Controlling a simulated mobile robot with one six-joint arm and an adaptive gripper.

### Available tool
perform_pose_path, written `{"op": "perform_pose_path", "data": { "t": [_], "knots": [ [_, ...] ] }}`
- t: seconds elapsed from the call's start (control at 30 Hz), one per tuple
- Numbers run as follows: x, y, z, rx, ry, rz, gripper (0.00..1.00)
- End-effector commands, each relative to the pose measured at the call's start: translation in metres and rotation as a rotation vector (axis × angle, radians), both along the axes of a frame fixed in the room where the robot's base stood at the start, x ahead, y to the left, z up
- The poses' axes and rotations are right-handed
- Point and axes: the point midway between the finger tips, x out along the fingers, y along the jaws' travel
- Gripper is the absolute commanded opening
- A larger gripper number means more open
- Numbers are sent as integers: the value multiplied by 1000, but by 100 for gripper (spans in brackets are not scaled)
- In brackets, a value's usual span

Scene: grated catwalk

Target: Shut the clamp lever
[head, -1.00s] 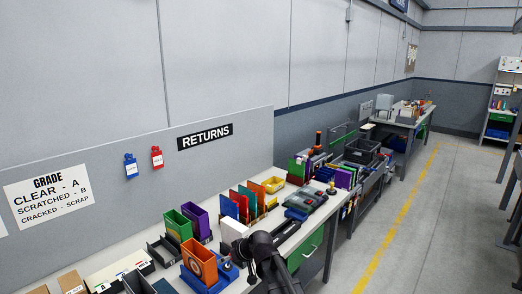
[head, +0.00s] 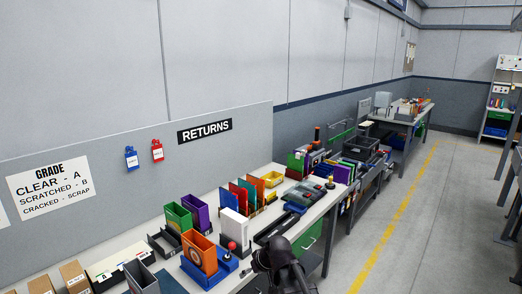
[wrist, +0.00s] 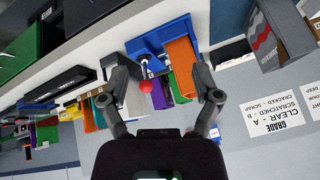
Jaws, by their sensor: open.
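The clamp lever is a thin metal rod with a red ball knob (wrist: 146,87). It rises from a blue fixture (wrist: 146,47) that holds an orange box (wrist: 181,55). In the head view the red knob (head: 231,245) stands up beside the orange box (head: 199,252), at the right of the blue fixture (head: 197,277). My gripper (wrist: 160,78) is open and empty. In the wrist view the knob shows between its fingers, nearer the left one; I cannot tell the height gap. In the head view my arm hides the fingers.
A white box (head: 234,229) stands just behind the lever. Green and purple bins (head: 196,212) and a dark tray (head: 164,241) stand on the bench behind the fixture. A dark grey open box (head: 141,279) is left of it. The aisle floor (head: 420,230) at right is clear.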

Motion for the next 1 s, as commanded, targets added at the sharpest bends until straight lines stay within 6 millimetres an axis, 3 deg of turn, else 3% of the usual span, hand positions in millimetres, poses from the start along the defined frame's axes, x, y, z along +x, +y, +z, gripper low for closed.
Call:
{"op": "perform_pose_path", "data": {
  "t": [0.17, 0.3, 0.53, 0.7, 1.0],
  "knots": [
    [-34, -52, -36, -84, 104, -94, 81],
    [-73, -108, -67, -185, 224, -216, 81],
    [-128, -178, -98, -322, 384, -407, 81],
    [-147, -200, -103, -369, 435, -476, 81],
    [-148, -202, -103, -376, 443, -486, 81]
  ]
}}
